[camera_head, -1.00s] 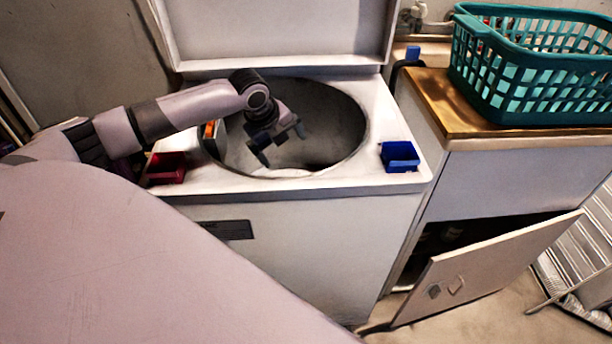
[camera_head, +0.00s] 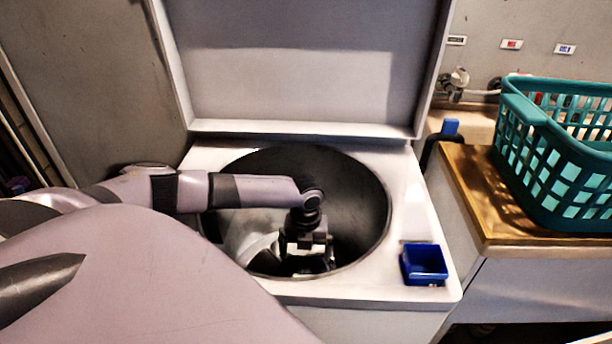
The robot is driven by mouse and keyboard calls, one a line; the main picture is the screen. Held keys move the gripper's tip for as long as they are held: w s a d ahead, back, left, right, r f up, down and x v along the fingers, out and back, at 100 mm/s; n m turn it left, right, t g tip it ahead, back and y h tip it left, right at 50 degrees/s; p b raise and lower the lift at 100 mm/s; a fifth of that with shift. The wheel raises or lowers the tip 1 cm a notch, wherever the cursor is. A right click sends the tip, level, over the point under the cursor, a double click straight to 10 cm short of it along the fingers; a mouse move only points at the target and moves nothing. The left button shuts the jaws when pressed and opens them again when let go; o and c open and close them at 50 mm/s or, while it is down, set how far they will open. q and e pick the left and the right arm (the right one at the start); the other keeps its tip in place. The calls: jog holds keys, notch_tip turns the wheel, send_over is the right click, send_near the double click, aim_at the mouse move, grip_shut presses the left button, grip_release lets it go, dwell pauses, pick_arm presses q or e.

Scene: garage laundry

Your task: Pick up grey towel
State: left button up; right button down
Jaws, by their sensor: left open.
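The top-loading washer (camera_head: 395,292) stands open, its lid raised. My left arm reaches in from the left over the rim of the round drum opening (camera_head: 365,215). My left gripper (camera_head: 306,264) points down inside the drum, near its front side, and is open. A pale grey, cloth-like shape (camera_head: 252,242) lies in the drum just left of the gripper. It could be the grey towel, but the arm and rim hide part of it. I cannot tell whether the fingers touch it. My right gripper is out of view.
A blue bin (camera_head: 424,265) sits on the washer's front right corner. The raised lid (camera_head: 300,70) stands behind the drum. A teal laundry basket (camera_head: 560,165) rests on the wooden-topped cabinet (camera_head: 470,190) at right. The drum rim surrounds my gripper.

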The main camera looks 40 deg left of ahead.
aim_at(307, 260)
pick_arm(q)
jog(key=shift+w+f, duration=0.1)
jog(key=shift+f, duration=1.8)
jog(key=c, duration=1.6)
jog(key=shift+r, duration=0.1)
jog(key=shift+c, duration=0.2)
